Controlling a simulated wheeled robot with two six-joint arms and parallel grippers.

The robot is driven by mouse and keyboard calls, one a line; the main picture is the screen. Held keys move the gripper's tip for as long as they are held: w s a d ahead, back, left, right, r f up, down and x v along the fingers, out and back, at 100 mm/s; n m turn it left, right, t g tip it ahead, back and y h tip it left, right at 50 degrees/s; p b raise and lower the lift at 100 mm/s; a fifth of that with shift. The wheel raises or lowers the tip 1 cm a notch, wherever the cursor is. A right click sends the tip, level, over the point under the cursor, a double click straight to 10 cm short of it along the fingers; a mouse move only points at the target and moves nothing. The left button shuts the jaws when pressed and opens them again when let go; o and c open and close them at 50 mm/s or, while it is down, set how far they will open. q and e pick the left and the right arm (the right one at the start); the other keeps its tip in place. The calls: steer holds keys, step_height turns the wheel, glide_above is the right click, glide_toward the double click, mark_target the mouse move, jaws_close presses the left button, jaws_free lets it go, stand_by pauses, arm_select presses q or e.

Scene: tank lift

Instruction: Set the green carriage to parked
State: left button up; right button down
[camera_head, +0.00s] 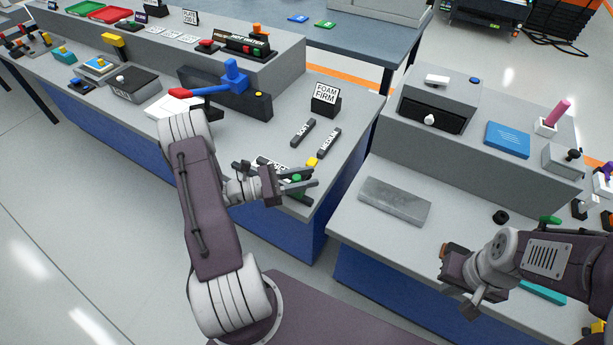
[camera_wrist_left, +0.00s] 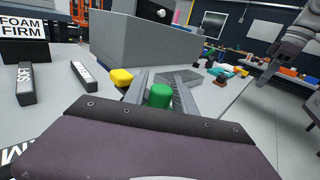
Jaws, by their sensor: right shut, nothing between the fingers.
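A green knob (camera_head: 296,178), round-topped, stands near the right end of the left bench; it looks like the green carriage's handle, and its base is mostly hidden. It also shows in the left wrist view (camera_wrist_left: 160,96). My left gripper (camera_head: 300,180) is open, with one finger on each side of the knob and apparent gaps between. A yellow piece (camera_head: 311,162) sits just beyond it and shows left of the fingers in the left wrist view (camera_wrist_left: 121,77). I can read no "parked" mark. My right gripper (camera_head: 453,272) is shut and empty over the right bench.
Dark labelled bars (camera_head: 302,132) and a "FOAM FIRM" sign (camera_head: 326,97) stand close behind. A grey slab (camera_head: 395,201) lies on the right bench. A gap separates the two benches.

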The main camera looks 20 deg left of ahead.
arm_select(q)
steer(key=shift+w+d, duration=0.15)
steer(key=shift+d, duration=0.05)
steer(key=shift+c, duration=0.9)
jaws_close()
stand_by(0.3)
